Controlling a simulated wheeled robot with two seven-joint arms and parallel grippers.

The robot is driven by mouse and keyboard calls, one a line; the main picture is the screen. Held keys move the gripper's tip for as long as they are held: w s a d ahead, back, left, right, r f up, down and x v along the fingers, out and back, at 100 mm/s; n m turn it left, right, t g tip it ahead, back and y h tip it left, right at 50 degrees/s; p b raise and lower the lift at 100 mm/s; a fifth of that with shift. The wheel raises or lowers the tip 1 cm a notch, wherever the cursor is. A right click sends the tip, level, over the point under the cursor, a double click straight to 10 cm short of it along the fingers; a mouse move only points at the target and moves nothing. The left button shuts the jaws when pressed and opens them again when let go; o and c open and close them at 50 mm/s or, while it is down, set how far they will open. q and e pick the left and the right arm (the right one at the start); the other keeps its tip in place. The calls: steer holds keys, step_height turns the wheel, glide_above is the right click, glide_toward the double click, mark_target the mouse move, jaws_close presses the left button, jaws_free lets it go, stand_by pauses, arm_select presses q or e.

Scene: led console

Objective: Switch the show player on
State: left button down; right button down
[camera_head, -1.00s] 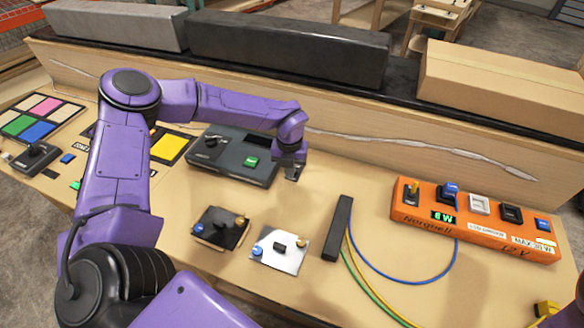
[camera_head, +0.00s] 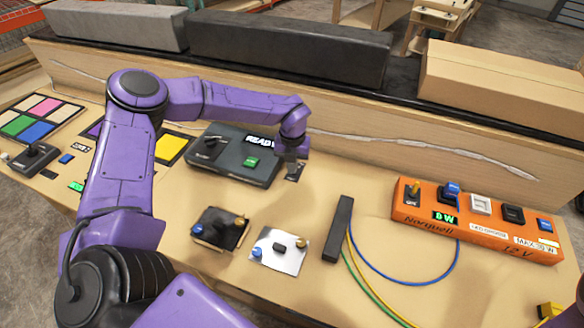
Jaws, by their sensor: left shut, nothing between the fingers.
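The show player (camera_head: 228,168) is a dark grey box left of the middle of the table. Its display (camera_head: 261,141) is lit with white letters that read "READ", the rest hidden behind my left arm. A green button (camera_head: 250,162) and a dark knob (camera_head: 209,143) show on its top. My left gripper (camera_head: 293,174) is shut and empty, pointing down just beside the box's right end. I cannot tell whether it touches the box. My right gripper is out of view.
An orange power unit (camera_head: 475,228) with switches stands at right. A black module (camera_head: 221,229), a white module (camera_head: 279,250) and a black bar (camera_head: 337,228) with coloured wires lie in front. A coloured pad panel (camera_head: 40,116) is at far left.

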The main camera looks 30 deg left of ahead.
arm_select(q)
step_height(320, 180, up, 7)
steer(key=p, duration=0.5)
steer(key=shift+s, duration=0.4)
